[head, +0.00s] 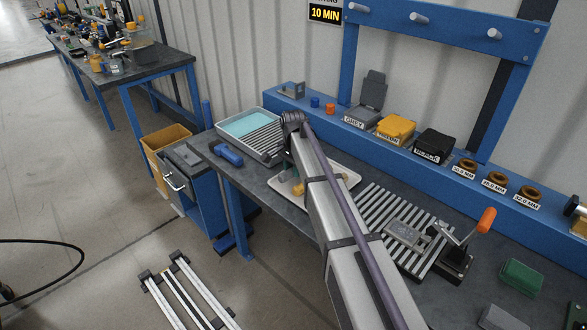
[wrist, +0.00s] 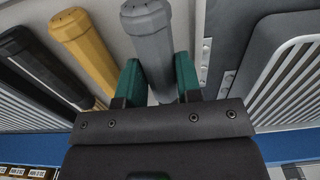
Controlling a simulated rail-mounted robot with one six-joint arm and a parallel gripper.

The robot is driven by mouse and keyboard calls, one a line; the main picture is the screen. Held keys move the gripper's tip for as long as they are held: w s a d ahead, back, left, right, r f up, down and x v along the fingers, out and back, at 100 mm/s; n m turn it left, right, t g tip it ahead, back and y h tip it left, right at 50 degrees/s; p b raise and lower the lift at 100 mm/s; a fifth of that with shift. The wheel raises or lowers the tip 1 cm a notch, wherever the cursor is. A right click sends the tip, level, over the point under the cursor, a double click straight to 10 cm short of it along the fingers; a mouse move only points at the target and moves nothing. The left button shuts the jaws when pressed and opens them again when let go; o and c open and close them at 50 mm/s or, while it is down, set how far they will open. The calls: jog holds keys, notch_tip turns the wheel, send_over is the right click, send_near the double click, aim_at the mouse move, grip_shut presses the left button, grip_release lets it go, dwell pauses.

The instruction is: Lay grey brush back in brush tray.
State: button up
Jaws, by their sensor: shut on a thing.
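In the wrist view my gripper (wrist: 160,80) has its green fingers on both sides of the grey brush (wrist: 150,38), shut on its handle. A yellow brush (wrist: 82,45) and a black brush (wrist: 35,62) lie to the left, roughly parallel to it. The pale brush tray (wrist: 185,22) shows behind the brushes. In the head view the tray (head: 352,178) lies on the bench, partly covered by my arm, with a bit of yellow inside. Whether the grey brush touches the tray floor I cannot tell.
A tray with blue liquid and a grille (head: 245,124) stands left of the brush tray. A slatted rack (head: 375,205) with a grey plate and an orange-handled clamp (head: 486,220) are to the right. Grey, yellow and black boxes (head: 396,128) line the back ledge; the grey one is open.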

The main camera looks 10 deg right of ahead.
jog(key=shift+f+b, duration=0.8)
jog(key=o, duration=1.1)
jog(key=shift+r, duration=0.1)
notch_tip(320, 180, up, 11)
jog(key=p, duration=1.1)
